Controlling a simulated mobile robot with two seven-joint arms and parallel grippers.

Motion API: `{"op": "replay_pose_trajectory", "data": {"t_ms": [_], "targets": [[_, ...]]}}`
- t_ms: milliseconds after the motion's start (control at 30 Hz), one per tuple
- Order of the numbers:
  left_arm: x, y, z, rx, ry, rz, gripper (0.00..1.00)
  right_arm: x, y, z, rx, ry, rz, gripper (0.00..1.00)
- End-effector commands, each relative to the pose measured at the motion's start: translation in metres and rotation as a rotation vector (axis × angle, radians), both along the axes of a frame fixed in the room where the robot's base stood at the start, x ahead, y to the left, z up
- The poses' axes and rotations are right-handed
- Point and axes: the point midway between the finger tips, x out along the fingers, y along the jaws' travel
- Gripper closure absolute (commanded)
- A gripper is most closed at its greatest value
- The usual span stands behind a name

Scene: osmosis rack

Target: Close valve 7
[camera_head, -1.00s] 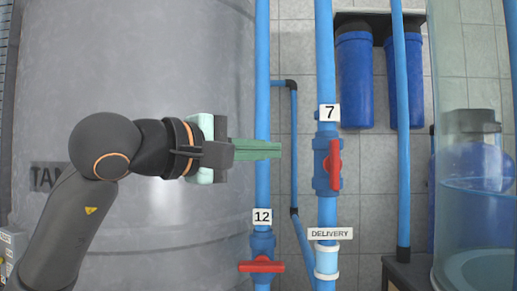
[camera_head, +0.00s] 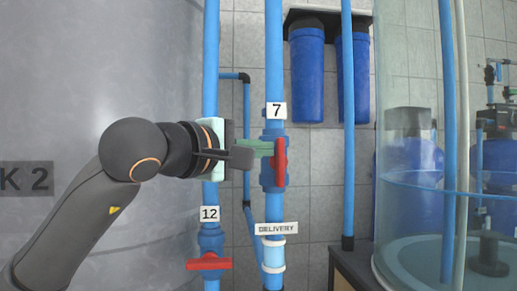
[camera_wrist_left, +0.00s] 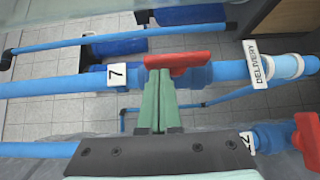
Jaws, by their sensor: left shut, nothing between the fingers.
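Valve 7 has a red handle (camera_head: 281,162) on a blue valve body (camera_head: 268,178), below the label 7 (camera_head: 276,111) on a vertical blue pipe. The handle stands upright, in line with the pipe. My left gripper (camera_head: 267,148) is shut and empty, with its green fingers pointing right and their tips at the upper left side of the handle. In the left wrist view the fingertips (camera_wrist_left: 159,76) overlap the left part of the red handle (camera_wrist_left: 180,61). I cannot tell whether they touch it. My right gripper is not in view.
Valve 12 with a crosswise red handle (camera_head: 209,264) sits lower left on a neighbouring pipe (camera_head: 211,60), which runs behind my gripper. A DELIVERY label (camera_head: 276,229) is below valve 7. Blue filter housings (camera_head: 307,75) and a clear tank (camera_head: 400,240) stand to the right.

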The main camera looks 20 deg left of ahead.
Motion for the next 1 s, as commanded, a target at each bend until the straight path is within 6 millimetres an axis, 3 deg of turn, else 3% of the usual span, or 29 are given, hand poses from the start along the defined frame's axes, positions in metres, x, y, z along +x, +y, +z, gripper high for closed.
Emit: {"op": "replay_pose_trajectory", "data": {"t_ms": [267, 1000], "targets": [[0.0, -0.001, 0.004, 0.046, 0.019, 0.001, 1.0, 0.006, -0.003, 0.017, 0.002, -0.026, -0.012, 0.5], [0.002, -0.004, 0.01, 0.17, 0.069, 0.0, 1.0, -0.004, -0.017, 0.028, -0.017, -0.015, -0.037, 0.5]]}}
